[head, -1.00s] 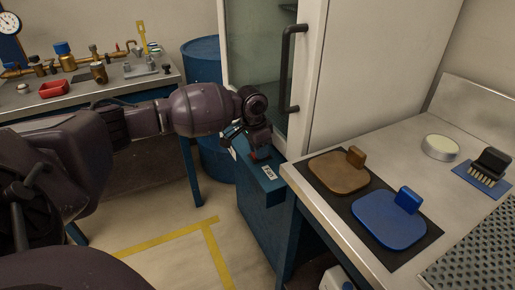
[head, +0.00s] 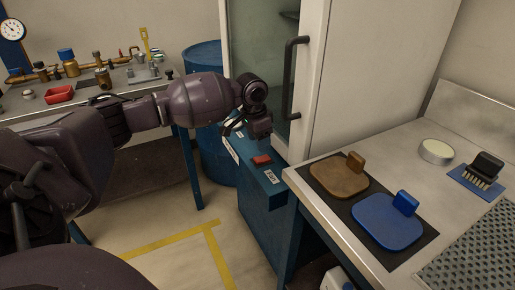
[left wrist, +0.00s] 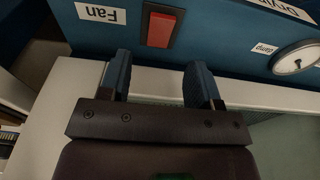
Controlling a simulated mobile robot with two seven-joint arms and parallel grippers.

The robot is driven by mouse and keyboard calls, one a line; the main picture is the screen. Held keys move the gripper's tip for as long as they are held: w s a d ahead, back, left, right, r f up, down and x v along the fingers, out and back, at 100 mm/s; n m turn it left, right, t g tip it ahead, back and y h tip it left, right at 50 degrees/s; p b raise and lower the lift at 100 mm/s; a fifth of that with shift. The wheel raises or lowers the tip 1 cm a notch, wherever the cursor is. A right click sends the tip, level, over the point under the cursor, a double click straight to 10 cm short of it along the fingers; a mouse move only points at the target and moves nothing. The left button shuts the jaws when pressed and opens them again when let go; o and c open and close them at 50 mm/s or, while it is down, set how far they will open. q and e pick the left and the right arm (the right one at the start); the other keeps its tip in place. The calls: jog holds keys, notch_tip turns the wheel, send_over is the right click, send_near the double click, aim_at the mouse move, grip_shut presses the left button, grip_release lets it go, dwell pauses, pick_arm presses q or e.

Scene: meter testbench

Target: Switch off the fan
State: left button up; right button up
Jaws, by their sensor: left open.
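The fan switch is a red rocker (head: 261,160) in a dark frame on the blue panel of the cabinet base. A white "Fan" label (head: 271,177) is beside it. The left wrist view shows the red rocker (left wrist: 163,30) and the upside-down "Fan" label (left wrist: 101,14). Which side of the rocker is pressed in, I cannot tell.
The glass-doored cabinet with its black handle (head: 291,78) rises close behind the gripper. A round gauge (left wrist: 297,58) sits on the panel. A bench (head: 425,160) with brown and blue plates stands at right. A blue drum (head: 205,70) stands behind my arm.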

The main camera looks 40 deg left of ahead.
aim_at(257, 159)
pick_arm(q)
jog(key=r, duration=0.3)
jog(key=r+p, duration=0.1)
jog(key=shift+s+a+r, duration=0.1)
jog(key=shift+s+r, duration=0.25)
jog(key=shift+r, duration=0.05)
